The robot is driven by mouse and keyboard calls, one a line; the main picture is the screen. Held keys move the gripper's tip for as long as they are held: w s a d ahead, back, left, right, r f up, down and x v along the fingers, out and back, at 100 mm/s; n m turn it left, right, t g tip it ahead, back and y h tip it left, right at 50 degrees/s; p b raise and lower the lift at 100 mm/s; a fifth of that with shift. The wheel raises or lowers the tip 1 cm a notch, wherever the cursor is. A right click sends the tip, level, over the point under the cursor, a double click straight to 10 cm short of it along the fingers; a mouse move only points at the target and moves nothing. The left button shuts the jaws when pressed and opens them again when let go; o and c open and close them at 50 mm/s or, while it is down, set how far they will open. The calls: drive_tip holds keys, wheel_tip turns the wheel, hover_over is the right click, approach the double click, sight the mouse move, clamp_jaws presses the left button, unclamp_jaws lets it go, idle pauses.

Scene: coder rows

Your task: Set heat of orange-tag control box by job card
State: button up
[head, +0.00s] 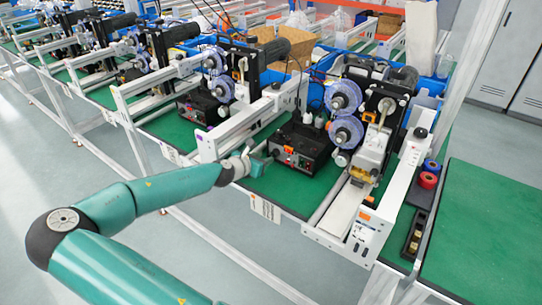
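A black control box (301,143) sits on the green bench top in the middle of the head view. Its front shows a small orange-red patch and knobs, too small to read. A second black control box (199,108) stands on the bench section further back left. A white card (266,209) with unreadable print hangs at the bench's front edge below the nearer box. My gripper (258,160) is just left of the nearer box's front, close to the bench edge. I cannot tell whether it touches the box, or how far its fingers are apart.
Coder machines with blue-purple reels (346,115) stand in a row along the bench. White rails (205,147) flank the nearer box. Red and blue rolls (429,180) stand to the right. A green table top (490,235) at right is clear.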

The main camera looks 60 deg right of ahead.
sight(274, 154)
drive_tip(key=x, duration=0.5)
drive_tip(key=shift+d+f, duration=0.15)
drive_tip(key=shift+d, duration=0.15)
drive_tip(key=c, duration=0.7)
drive_tip(key=m+t, duration=0.1)
drive_tip(key=m, duration=0.1)
drive_tip(key=m+t, duration=0.1)
drive_tip(key=shift+s+m+t+h, duration=0.25)
drive_tip(key=shift+m+t+h, duration=0.05)
drive_tip(key=shift+m, duration=0.1)
drive_tip(key=m+t+h, duration=0.1)
drive_tip(key=m+t, duration=0.1)
drive_tip(key=m, duration=0.1)
drive_tip(key=shift+f+m, duration=0.1)
drive_tip(key=shift+m, duration=0.2)
drive_tip(key=shift+s, duration=0.1)
